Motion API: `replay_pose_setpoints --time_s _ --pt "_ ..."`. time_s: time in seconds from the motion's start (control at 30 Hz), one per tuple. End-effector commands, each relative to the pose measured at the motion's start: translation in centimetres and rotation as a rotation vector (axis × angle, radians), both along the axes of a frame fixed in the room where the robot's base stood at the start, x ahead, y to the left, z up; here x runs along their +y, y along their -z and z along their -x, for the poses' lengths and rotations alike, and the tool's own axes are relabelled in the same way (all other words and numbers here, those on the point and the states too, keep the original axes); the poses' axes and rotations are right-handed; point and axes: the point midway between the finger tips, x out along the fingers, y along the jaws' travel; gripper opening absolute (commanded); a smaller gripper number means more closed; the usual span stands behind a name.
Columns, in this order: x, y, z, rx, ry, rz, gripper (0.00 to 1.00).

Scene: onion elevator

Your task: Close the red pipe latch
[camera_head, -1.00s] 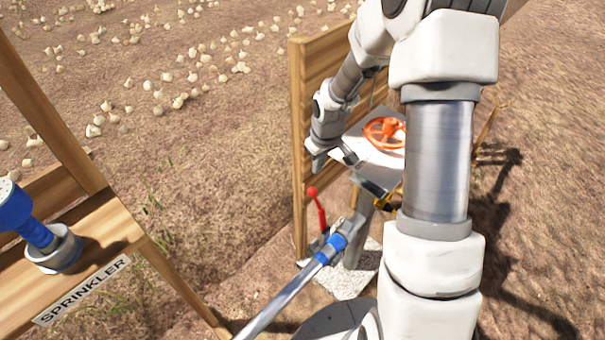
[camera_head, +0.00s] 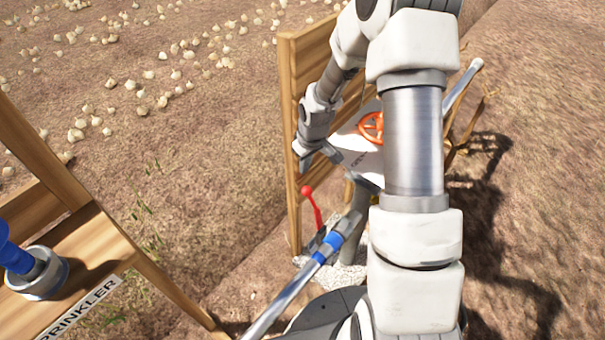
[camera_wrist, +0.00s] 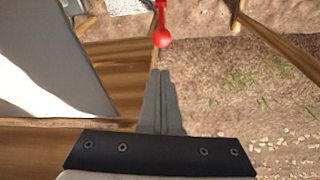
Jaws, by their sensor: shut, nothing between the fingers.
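The red latch (camera_head: 311,203) is a thin lever with a round knob on top. It stands up at the pipe joint, below the orange valve wheel. In the wrist view its red ball knob (camera_wrist: 162,38) shows near the top centre, beyond my fingertips and apart from them. My gripper (camera_wrist: 160,74) is shut and empty, its two fingers side by side. In the head view my gripper (camera_head: 305,160) is beside the wooden panel, above the knob. The blue-banded pipe (camera_head: 322,250) runs up to the joint by the latch's foot. Part of the joint is hidden by my arm.
The wooden panel (camera_head: 288,110) stands at the gripper's left. A grey-white plate (camera_head: 362,158) with the orange valve wheel (camera_head: 371,126) lies close on the right. The wooden sprinkler stand (camera_head: 85,250) is at left. Open soil lies between stand and panel.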

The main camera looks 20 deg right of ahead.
Motion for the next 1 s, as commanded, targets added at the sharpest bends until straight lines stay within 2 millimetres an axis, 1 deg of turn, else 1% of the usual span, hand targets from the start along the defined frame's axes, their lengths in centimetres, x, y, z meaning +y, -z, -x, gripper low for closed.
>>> replay_pose_setpoints --time_s 0.03,0.3,0.4,0.5,0.7,1.0 --pt "0.1 0.8 -0.1 0.002 0.000 0.000 0.00" --pt "0.4 5.6 -1.0 0.003 -0.002 0.000 0.00" --pt "0.5 7.1 -1.3 0.002 -0.003 0.000 0.00" --pt "0.5 8.1 -1.5 0.002 -0.001 0.000 0.00" --pt "0.6 9.1 -1.8 0.000 -0.001 0.000 0.00" --pt "0.6 9.1 -1.8 0.000 -0.001 0.000 0.00"
